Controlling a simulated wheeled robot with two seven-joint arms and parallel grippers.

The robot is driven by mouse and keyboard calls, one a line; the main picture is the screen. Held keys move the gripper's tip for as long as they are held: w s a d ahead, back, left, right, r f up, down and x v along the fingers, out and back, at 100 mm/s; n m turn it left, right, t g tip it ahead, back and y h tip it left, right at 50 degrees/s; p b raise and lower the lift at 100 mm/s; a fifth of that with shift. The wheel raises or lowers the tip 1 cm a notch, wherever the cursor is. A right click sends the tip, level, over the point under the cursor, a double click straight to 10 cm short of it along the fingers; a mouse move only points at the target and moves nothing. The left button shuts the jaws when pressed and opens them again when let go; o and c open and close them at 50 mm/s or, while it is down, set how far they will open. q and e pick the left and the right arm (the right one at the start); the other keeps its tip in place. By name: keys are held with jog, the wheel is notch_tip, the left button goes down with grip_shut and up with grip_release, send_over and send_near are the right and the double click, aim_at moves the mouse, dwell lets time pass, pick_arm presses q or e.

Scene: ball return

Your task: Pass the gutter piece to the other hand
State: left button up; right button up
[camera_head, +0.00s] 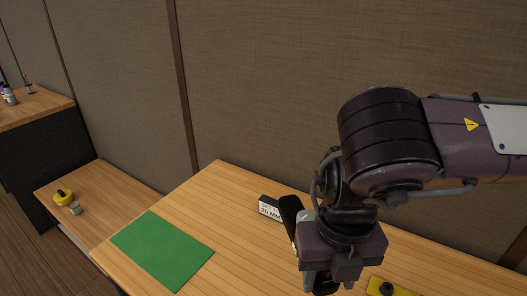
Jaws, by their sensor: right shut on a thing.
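My right gripper (322,284) points down over the wooden table, low in the view and right of centre. It is shut on a dark, long piece, which looks like the gutter piece (290,213). One end of the piece sticks out up and to the left of the gripper. The rest of it is hidden behind my wrist, and the fingertips are hard to make out. My left gripper is not in view.
A dark block with a white printed label (269,210) is just left of the dark piece. A green mat (163,250) lies on the table (228,192). A yellow item (399,290) shows at the bottom edge. A lower bench (103,181) stands left, with a wall behind.

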jog(key=shift+w+d+m, duration=0.2)
jog(key=shift+w+m, duration=0.2)
jog(key=shift+m, duration=0.8)
jog(key=w+d+m, duration=0.1)
jog(key=m, duration=0.3)
jog(key=w+m, duration=0.1)
jog(key=m, duration=0.3)
jog(key=w+d+m, duration=0.1)
jog(key=w+m, duration=0.1)
jog(key=m, duration=0.2)
jog(key=shift+d+r+m, duration=0.15)
jog(key=shift+d+m, duration=0.15)
jog(key=w+d+m, duration=0.1)
jog(key=m, duration=0.5)
jog(key=w+d+m, duration=0.2)
jog(key=m, duration=0.4)
jog(key=w+d+m, duration=0.2)
jog(key=m, duration=0.3)
jog(key=shift+d+m, duration=0.1)
jog(key=shift+m, duration=0.3)
